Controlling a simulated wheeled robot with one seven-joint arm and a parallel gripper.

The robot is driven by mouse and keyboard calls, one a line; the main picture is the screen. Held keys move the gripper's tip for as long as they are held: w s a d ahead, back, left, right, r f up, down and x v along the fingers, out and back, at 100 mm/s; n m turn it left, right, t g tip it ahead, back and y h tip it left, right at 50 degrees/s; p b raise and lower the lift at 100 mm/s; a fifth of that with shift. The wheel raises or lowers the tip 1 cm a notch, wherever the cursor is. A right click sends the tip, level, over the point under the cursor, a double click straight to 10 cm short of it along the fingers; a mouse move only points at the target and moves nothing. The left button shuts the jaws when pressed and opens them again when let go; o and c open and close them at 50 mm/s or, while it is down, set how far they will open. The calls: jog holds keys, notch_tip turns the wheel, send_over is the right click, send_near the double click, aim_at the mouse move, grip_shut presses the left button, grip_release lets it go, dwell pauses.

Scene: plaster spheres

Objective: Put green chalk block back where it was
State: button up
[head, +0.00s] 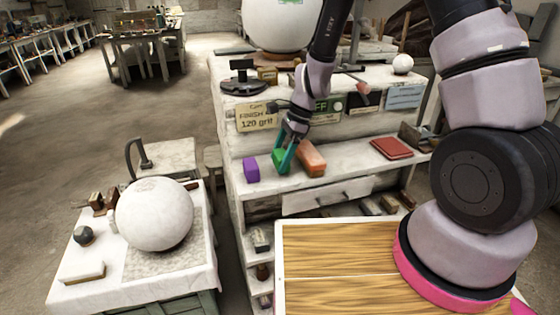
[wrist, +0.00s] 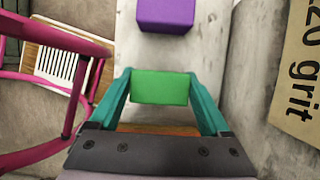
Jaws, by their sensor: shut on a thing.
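A green chalk block (head: 281,158) is at the white shelf ledge (head: 345,162), between a purple block (head: 251,167) on its left and an orange block (head: 312,159) on its right. My gripper (head: 285,157) is shut on the green block. In the wrist view the green block (wrist: 160,87) sits between the teal fingers, and the purple block (wrist: 165,14) lies beyond it. A strip of orange shows below the green block, partly hidden by my gripper. I cannot tell whether the green block touches the ledge.
A sign reading "120 grit" (head: 257,118) stands behind the blocks. A red-brown pad (head: 391,147) lies farther right on the ledge. A large plaster sphere (head: 154,214) rests on the low table at left. A drawer front (head: 327,195) is below the ledge.

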jog(key=shift+f, duration=0.6)
jog(key=o, duration=1.5)
jog(key=shift+f, duration=0.15)
jog(key=w+d+r+n+t, duration=0.1)
jog(key=d+r, duration=0.3)
jog(key=r, duration=0.6)
jog(key=d+r+n+t, duration=0.1)
jog(key=d+r, duration=0.3)
jog(key=r, duration=0.5)
jog(key=s+d+r+n+t+h, duration=0.1)
jog(key=s+d+r+n+t, duration=0.2)
jog(key=s+d+r, duration=0.3)
jog(key=s+d+r+n+t+h, duration=0.1)
jog(key=s+d+r+n+t, duration=0.2)
jog(key=r, duration=0.9)
jog(key=s+d+n, duration=0.2)
jog(key=s+d, duration=0.2)
jog(key=d, duration=0.2)
jog(key=shift+n, duration=0.4)
